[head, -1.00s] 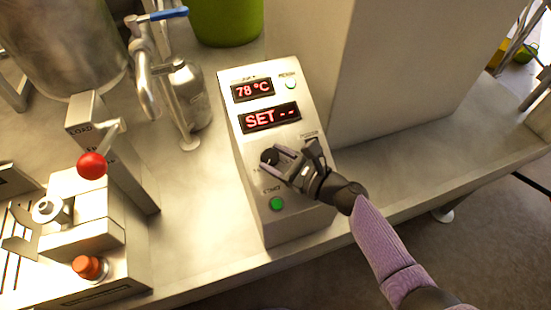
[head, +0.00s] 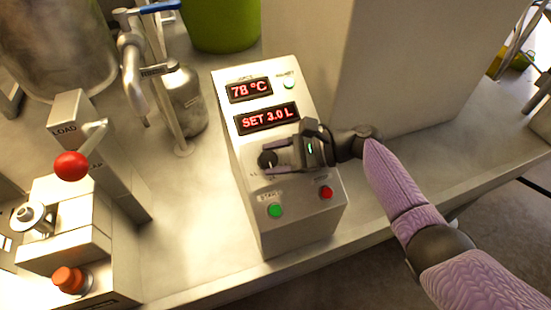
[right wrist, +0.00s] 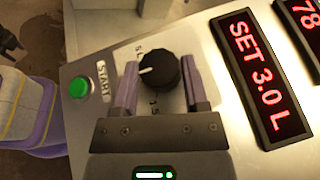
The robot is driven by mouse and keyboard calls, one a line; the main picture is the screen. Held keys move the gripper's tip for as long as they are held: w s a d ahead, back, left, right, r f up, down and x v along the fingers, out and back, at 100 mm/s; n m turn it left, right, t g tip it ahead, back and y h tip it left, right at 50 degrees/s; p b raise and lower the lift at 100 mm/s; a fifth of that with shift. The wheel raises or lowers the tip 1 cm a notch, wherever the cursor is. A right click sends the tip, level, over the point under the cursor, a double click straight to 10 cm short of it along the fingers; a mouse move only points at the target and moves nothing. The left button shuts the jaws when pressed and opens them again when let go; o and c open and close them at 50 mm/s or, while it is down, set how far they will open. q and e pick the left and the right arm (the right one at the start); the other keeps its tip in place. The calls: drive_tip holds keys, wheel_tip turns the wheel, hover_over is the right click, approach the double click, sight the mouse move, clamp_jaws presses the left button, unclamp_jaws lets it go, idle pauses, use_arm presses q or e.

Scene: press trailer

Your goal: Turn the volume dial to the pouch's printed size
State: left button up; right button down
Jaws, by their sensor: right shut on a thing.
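The black volume dial (head: 267,159) is on the sloped face of the control box (head: 238,185). It also shows in the right wrist view (right wrist: 159,72), with a white pointer mark and partly hidden printed labels around it. My right gripper (head: 275,159) is shut on the dial, one finger on each side; its fingers also show in the right wrist view (right wrist: 160,85). The lower display (head: 267,118) reads SET 3.0 L. The upper display (head: 250,89) reads 78 °C. No pouch is visible, so its printed size cannot be read.
A green START button (head: 275,210) and a red button (head: 326,192) sit below the dial. At left stand a red-knobbed lever (head: 71,166) and an orange button (head: 68,279). A steel bottle (head: 183,100) and a large box (head: 400,70) flank the panel.

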idle(0.3)
drive_tip(key=shift+c, duration=0.5)
unclamp_jaws()
drive_tip(key=p+v, duration=0.1)
drive_tip(key=v, duration=0.9)
drive_tip(key=shift+w, duration=0.1)
